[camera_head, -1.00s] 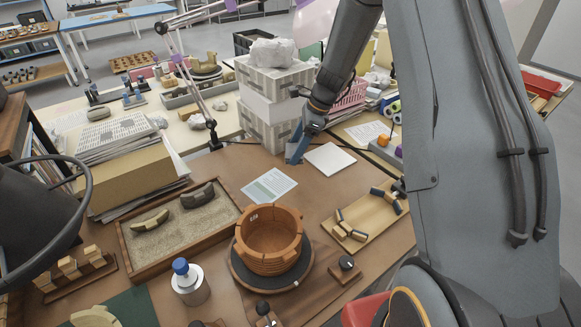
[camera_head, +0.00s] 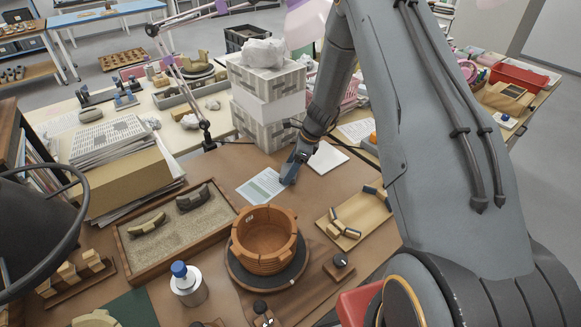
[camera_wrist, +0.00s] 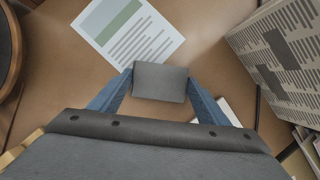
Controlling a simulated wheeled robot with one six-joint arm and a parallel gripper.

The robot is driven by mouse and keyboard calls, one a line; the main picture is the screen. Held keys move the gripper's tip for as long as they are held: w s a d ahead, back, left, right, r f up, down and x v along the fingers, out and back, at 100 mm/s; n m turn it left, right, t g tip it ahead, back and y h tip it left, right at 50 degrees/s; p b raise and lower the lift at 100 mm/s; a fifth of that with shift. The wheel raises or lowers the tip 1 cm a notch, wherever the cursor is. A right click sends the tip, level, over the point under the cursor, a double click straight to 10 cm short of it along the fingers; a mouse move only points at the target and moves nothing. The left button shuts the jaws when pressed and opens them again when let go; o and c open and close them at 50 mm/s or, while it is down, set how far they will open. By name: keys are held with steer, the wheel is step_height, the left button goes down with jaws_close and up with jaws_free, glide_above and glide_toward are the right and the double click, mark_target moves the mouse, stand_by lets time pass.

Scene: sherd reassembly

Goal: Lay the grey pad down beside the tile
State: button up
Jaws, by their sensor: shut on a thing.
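The grey pad (camera_wrist: 160,82) is a small dark rectangle between the blue fingers of my gripper (camera_head: 289,174), which is shut on it. In the wrist view a finger lies along each side of the pad. The pad cannot be made out clearly in the head view. The white square tile (camera_head: 328,157) lies flat on the brown table, to the right of and behind my gripper. In the wrist view a white corner of the tile (camera_wrist: 229,112) shows past the right finger. The rest of it is hidden.
A printed sheet (camera_head: 259,187) lies left of my gripper, partly under it in view. White boxes (camera_head: 262,133) stand behind. A brown ringed pot (camera_head: 266,238), a sand tray (camera_head: 158,252) and a wooden tray of sherds (camera_head: 360,213) lie nearer. Some bare table shows between them.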

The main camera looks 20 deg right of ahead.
steer(key=shift+f, duration=0.2)
steer(key=o, duration=1)
steer(key=shift+r, duration=0.1)
steer(key=shift+r, duration=0.2)
steer(key=b+v, duration=0.3)
steer(key=v, duration=0.9)
steer(key=s+a+r+n+h, duration=0.1)
steer(key=s+r+n, duration=0.1)
steer(key=s+n, duration=0.5)
steer(key=s+a+r+n+h, duration=0.1)
steer(key=s+a+r+n, duration=0.1)
steer(key=s+n, duration=0.6)
steer(key=s+a+r+n+h, duration=0.1)
steer(key=s+r+n+h, duration=0.1)
steer(key=s+r+n, duration=0.2)
steer(key=s+n, duration=0.3)
steer(key=s, duration=0.5)
steer(key=shift+a+n+g, duration=0.3)
steer(key=shift+a, duration=0.1)
steer(key=shift+s, duration=0.1)
